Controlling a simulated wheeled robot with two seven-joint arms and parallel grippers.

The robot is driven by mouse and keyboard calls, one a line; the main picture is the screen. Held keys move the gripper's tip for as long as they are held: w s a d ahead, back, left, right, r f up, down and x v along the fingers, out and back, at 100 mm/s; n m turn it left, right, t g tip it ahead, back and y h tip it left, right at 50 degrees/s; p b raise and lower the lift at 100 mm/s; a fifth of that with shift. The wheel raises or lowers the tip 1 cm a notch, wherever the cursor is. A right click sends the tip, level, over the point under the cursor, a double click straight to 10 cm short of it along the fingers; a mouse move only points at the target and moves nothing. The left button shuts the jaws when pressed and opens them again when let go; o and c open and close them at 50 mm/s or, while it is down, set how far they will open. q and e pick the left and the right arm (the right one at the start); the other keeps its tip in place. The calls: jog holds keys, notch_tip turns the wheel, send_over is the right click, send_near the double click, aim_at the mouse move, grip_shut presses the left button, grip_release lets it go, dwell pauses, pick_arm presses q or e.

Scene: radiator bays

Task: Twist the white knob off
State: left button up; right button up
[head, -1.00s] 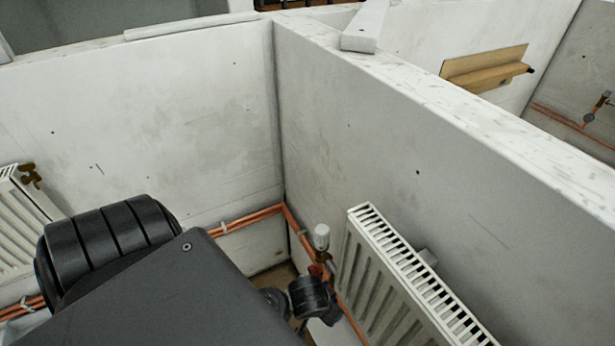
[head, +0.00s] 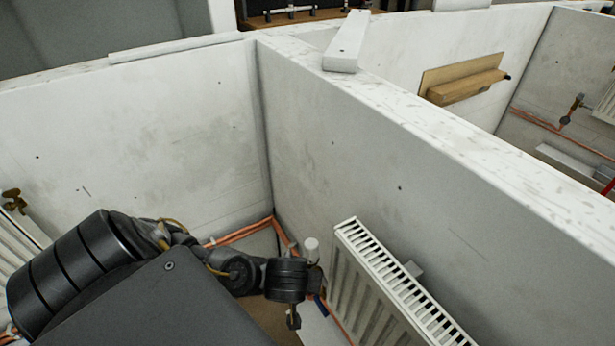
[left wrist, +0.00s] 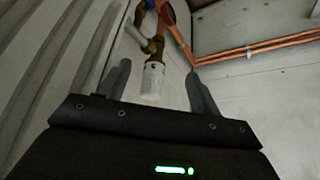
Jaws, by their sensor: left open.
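In the left wrist view the white knob (left wrist: 153,82) shows between my two open fingers, with clear space on both sides, attached to a brass valve body (left wrist: 155,46). My left gripper (left wrist: 158,70) is open and empty. In the head view only a small part of the left gripper (head: 293,318) shows, below the wrist. I cannot tell how deep the knob lies between the fingers. My right gripper is not in view.
A white radiator (head: 395,285) hangs on the right partition close to the valve. Copper pipes (head: 240,233) run along the corner. A second radiator (head: 22,240) with a brass valve (head: 14,201) is at the left. A loose white board (head: 346,42) lies on the partition top.

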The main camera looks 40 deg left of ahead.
aim_at(311, 244)
pick_arm(q)
jog(key=w+a, duration=0.1)
jog(key=w, duration=0.1)
jog(key=w+a, duration=0.1)
jog(key=w, duration=0.2)
jog(key=w+a+p, duration=0.1)
jog(key=w+a, duration=0.1)
jog(key=w, duration=0.1)
jog(key=shift+a, duration=0.1)
jog(key=b+x, duration=0.1)
jog(key=x, duration=0.2)
jog(key=shift+w+a+f, duration=0.2)
jog(key=shift+w+a, duration=0.05)
jog(key=shift+w, duration=0.1)
jog(key=shift+x, duration=0.8)
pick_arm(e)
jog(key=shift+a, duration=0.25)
pick_arm(q)
jog(key=shift+c, duration=0.4)
jog(key=c, duration=1)
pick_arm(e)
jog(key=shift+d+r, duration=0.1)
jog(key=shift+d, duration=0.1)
pick_arm(q)
jog(key=shift+f, duration=0.1)
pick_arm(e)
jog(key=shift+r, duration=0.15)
